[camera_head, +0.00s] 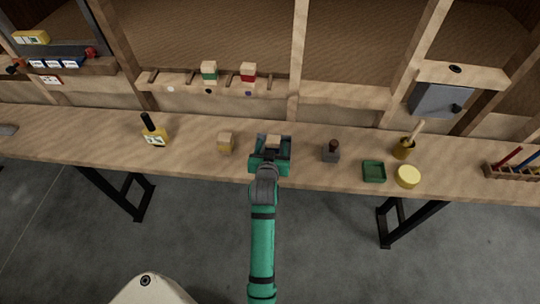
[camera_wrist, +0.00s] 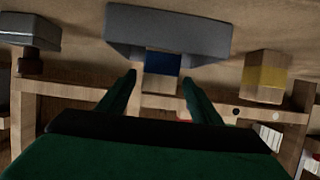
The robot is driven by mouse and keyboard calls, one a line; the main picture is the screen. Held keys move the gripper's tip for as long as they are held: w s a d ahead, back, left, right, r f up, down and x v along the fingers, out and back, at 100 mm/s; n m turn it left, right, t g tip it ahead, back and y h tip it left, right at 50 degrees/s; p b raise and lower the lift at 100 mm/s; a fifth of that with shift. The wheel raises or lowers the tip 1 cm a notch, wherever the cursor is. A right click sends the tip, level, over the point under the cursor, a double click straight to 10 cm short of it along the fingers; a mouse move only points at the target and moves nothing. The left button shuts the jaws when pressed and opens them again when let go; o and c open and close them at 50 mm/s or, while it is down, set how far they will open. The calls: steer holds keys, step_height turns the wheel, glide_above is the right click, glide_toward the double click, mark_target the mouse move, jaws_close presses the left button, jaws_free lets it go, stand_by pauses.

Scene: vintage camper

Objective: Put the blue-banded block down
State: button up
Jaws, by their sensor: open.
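The blue-banded block (camera_wrist: 163,64) shows in the wrist view, its blue band against a notched grey piece (camera_wrist: 170,28). Its bare wood top shows in the head view (camera_head: 273,139). My gripper (camera_head: 271,145) is over the workbench with its fingers apart. In the wrist view the fingertips of my gripper (camera_wrist: 160,78) lie on either side of the block, with a gap visible at each side. The block's base is hidden, so I cannot tell just how it sits in or beside the notch.
A yellow-banded block (camera_head: 226,143) stands left of my gripper. A grey tool with a dark knob (camera_head: 331,152) is on the right, then a green tray (camera_head: 374,171) and a yellow round (camera_head: 408,177). Green-banded (camera_head: 209,73) and red-banded (camera_head: 248,73) blocks stand on the back ledge.

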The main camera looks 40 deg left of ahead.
steer(key=v, duration=1)
steer(key=s+d+f+m+t+h, duration=0.1)
steer(key=s+d+f+m, duration=0.15)
steer(key=s+d, duration=0.45)
steer(key=s+d+f+m+t+h, duration=0.1)
steer(key=s+d+f+h, duration=0.2)
steer(key=d, duration=0.7)
steer(key=s+d+r+m+t+h, duration=0.1)
steer(key=s+d+r+m+h, duration=0.2)
steer(key=s+d, duration=1.1)
steer(key=s+r, duration=0.1)
steer(key=s, duration=0.3)
steer(key=shift+d+r+t, duration=0.2)
steer(key=shift+t, duration=0.2)
steer(key=shift+w+a, duration=0.1)
